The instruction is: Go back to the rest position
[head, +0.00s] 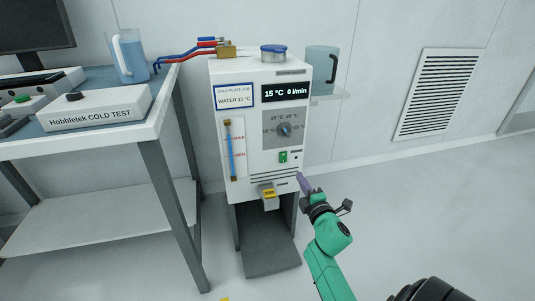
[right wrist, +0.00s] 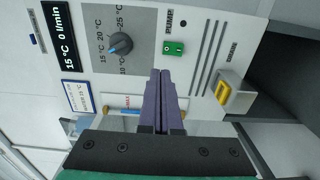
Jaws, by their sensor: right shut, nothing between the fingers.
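My right gripper (head: 303,180) is at the lower right front of the white chiller unit (head: 290,118). Its purple fingers are shut and empty. In the right wrist view the closed fingers (right wrist: 160,76) point at the unit's front panel, close to the green pump switch (right wrist: 173,47). I cannot tell whether they touch the panel. The display (head: 286,92) reads 15 °C and 0 l/min. The temperature knob (head: 284,130) also shows in the right wrist view (right wrist: 121,44). The yellow drain part (head: 269,193) sits low on the front. My left gripper is not in view.
A bench (head: 150,131) with a Hobbletek COLD TEST box (head: 98,109) and a jug of blue liquid (head: 130,58) stands at the left. Another jug (head: 322,69) stands on a shelf right of the unit. The floor (head: 430,200) to the right is clear.

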